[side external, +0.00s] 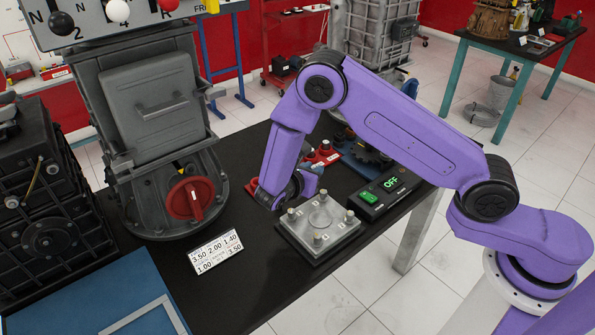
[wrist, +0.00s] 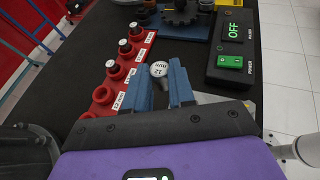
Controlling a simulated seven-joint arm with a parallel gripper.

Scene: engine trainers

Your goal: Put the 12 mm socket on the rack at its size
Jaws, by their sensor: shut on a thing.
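My gripper (wrist: 162,72) has two blue fingers in the wrist view, closed on the 12 mm socket (wrist: 159,69). The socket's white end, marked 12, shows between the fingertips. The red rack (wrist: 103,95) lies just left of the fingers and bears several dark sockets with white tops and white size labels. Its near end is partly hidden by my gripper, and the labels are too small to read surely. In the side view the rack (side external: 331,159) stands behind my gripper, partly hidden by my arm; the held socket cannot be made out there.
A black power box (wrist: 232,45) with a green switch reads OFF, right of the fingers. A grey plate with posts (side external: 320,240) lies close to my gripper. A blue tray with a gear (wrist: 182,14) is beyond. A gearbox with a red knob (side external: 190,198) stands left.

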